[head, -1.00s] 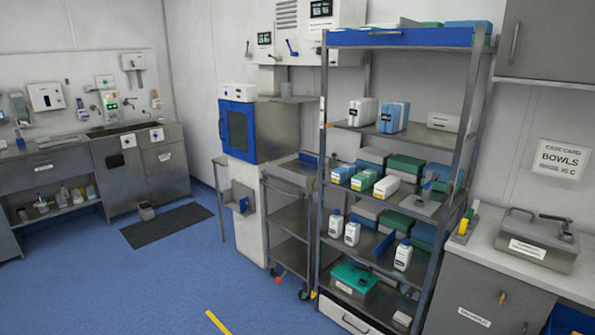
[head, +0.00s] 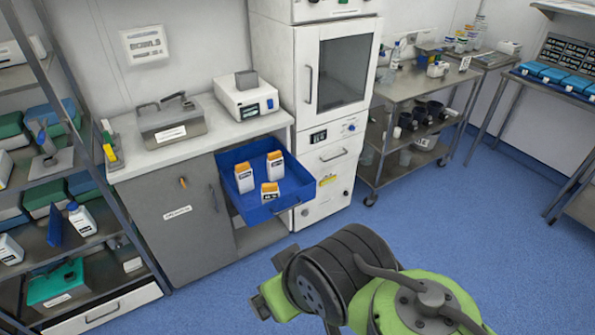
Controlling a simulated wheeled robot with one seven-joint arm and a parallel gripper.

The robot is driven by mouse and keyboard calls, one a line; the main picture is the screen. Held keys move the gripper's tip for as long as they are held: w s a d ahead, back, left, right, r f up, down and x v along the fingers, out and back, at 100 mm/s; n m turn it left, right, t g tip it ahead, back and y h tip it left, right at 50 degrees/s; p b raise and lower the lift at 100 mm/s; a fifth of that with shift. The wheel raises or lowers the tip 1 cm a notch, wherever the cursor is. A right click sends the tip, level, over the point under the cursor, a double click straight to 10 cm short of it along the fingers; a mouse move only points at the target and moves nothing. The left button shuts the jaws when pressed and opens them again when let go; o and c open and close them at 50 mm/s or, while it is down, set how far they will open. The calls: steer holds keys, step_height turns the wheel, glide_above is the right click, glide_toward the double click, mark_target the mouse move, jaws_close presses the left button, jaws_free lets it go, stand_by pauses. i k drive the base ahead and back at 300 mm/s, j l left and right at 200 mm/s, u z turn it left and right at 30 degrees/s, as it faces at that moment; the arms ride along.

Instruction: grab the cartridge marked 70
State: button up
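Three white cartridges with orange tops stand upright in an open blue drawer: a left one (head: 244,178), a back right one (head: 275,166) and a front one (head: 270,192). Each has a dark label on its front, too small for me to read, so I cannot tell which is marked 70. The blue drawer (head: 292,190) is pulled out from under the white counter. My green and black arm shows at the bottom right of the head view, in front of the drawer and apart from it. My gripper's fingers do not show.
The counter (head: 225,130) holds a lidded metal box (head: 170,122) and a white device (head: 247,97). A tall white cabinet (head: 335,75) stands right of the drawer. A shelf rack (head: 75,130) is at left, a steel cart (head: 420,90) at back right. The blue floor at right is clear.

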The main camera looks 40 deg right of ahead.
mark_target(244, 174)
steer(key=z, duration=0.5)
steer(key=i+j+u, duration=0.1)
steer(key=i+j, duration=0.15)
steer(key=i, duration=0.15)
steer(key=i+j, duration=0.15)
steer(key=i, duration=0.25)
steer(key=i+j+u, duration=0.15)
steer(key=i, duration=0.3)
steer(key=i+j, duration=0.2)
steer(key=i, duration=0.2)
steer(key=j+u, duration=0.05)
